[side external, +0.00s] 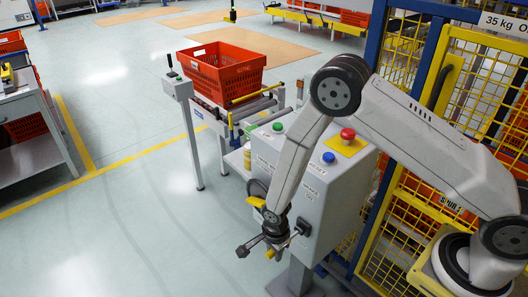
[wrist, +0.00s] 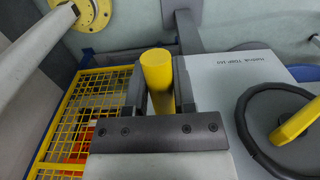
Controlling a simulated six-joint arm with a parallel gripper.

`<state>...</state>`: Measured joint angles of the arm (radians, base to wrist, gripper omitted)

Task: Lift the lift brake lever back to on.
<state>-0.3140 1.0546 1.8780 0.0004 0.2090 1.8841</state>
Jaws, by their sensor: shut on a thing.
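The lever's yellow cylindrical grip (wrist: 157,68) stands between my gripper's (wrist: 159,88) two dark fingers in the wrist view. The fingers are shut on it.
A black ring (wrist: 244,125) with a yellow part is right of the grip. The box top carries green, blue and red buttons (side external: 348,134). A yellow mesh fence (side external: 480,75) stands behind. An orange tote (side external: 222,75) sits on the conveyor. Floor at left is clear.

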